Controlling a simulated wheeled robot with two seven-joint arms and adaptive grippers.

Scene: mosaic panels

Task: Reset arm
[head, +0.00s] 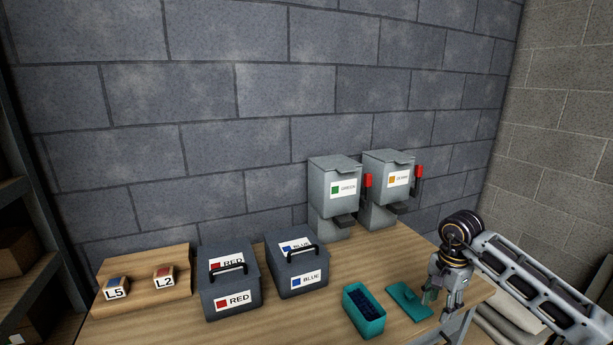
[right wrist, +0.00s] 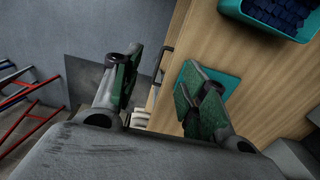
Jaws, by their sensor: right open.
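My right gripper (head: 441,298) is at the right end of the wooden table, just right of the flat teal lid (head: 408,301). In the right wrist view my right gripper (right wrist: 160,92) is open, its green-padded fingers apart with nothing between them. The lid (right wrist: 222,82) lies partly behind one finger there. A teal box (head: 364,322) holding dark blue pieces stands left of the lid, and its corner shows in the right wrist view (right wrist: 296,34). My left gripper is not in view.
Grey RED (head: 222,299) and BLUE (head: 299,279) bins stand mid-table. Grey GREEN (head: 331,180) and orange-marked (head: 385,180) dispensers with red handles stand at the back. Blocks L5 (head: 117,292) and L2 (head: 164,282) sit on a wooden stand at left. Red rails (right wrist: 30,110) show beyond the table.

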